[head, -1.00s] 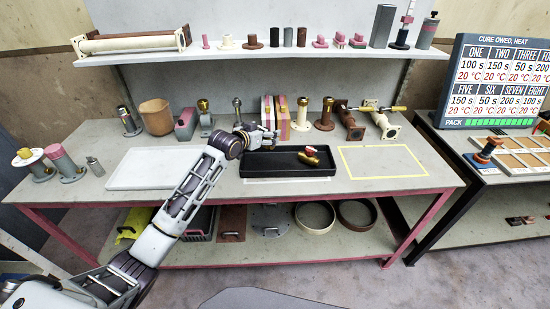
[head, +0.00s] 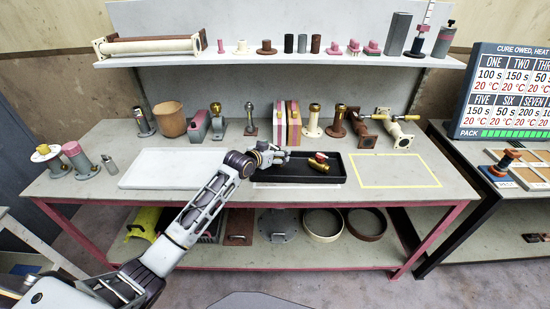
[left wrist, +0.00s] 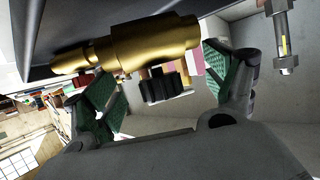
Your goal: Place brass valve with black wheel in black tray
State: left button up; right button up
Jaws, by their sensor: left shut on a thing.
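The brass valve (left wrist: 130,48) with its black wheel (left wrist: 165,85) shows large in the left wrist view, between the green-padded fingers of my left gripper (left wrist: 168,85). The gripper is shut on it. In the head view my left gripper (head: 275,156) is over the back left part of the black tray (head: 262,179); the held valve is small and mostly hidden there. I cannot tell whether it touches the tray. Another brass valve with a red wheel (head: 318,162) lies in the tray's right half. My right gripper is not in view.
A white mat (head: 160,170) lies left of the tray, and a yellow-outlined area (head: 395,170) is empty to its right. A shelf (head: 200,58) runs above the back of the bench.

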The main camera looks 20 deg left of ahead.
pick_arm(q)
jog(key=shift+f, duration=1.45)
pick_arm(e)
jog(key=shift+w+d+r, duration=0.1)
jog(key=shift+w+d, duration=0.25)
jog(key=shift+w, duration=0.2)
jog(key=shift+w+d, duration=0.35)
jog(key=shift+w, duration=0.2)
pick_arm(q)
jog(key=shift+f, duration=0.1)
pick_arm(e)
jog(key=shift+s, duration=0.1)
